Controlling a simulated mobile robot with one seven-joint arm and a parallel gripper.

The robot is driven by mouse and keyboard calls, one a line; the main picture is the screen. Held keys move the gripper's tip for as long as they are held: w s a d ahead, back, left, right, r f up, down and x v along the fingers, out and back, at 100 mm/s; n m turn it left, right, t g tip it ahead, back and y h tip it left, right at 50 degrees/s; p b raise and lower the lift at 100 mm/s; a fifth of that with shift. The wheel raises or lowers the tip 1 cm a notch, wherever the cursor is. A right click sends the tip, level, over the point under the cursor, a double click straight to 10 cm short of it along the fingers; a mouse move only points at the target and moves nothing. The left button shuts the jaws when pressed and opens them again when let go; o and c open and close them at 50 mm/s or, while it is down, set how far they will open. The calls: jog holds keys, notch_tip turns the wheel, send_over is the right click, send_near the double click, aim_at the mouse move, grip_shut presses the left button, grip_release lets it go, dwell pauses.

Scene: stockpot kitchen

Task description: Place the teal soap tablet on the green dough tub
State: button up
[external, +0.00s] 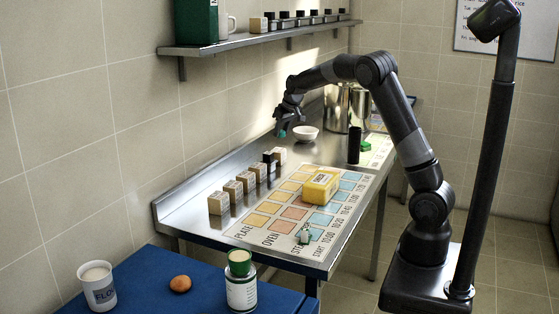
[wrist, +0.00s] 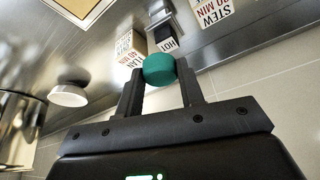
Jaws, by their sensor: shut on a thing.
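The teal soap tablet (wrist: 159,69) is held between the fingertips of my gripper (wrist: 162,84) in the wrist view. In the external view the tablet (external: 283,134) shows as a small teal spot below my gripper (external: 285,122), above the back part of the steel counter. I cannot tell for sure which thing is the green dough tub.
A white bowl (external: 306,133) and steel pots (external: 338,108) stand near my gripper.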

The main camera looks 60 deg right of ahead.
jog(key=s+a+r+n+y, duration=0.1)
jog(key=a+r+n, duration=0.15)
jog(key=a, duration=1.05)
jog(key=s+a+r+n+y, duration=0.1)
jog(key=a+n, duration=0.2)
jog(key=a, duration=1)
jog(key=s+a+r+n+y, duration=0.1)
jog(key=a+r+n, duration=0.1)
jog(key=a, duration=1.1)
jog(key=n+g+y, duration=0.1)
jog(key=n+y, duration=0.1)
jog(key=n, duration=0.5)
send_over(237, 256)
jog(key=d, duration=0.2)
jog(key=f, duration=0.4)
jog(key=shift+s+a+f, duration=0.15)
jog(key=shift+s+f, duration=0.05)
jog(key=shift+s, duration=0.2)
jog(key=shift+a+f, duration=0.3)
jog(key=shift+a, duration=0.05)
notch_tip(237, 256, down, 4)
jog(key=shift+r+m, duration=0.1)
jog(key=shift+m, duration=0.15)
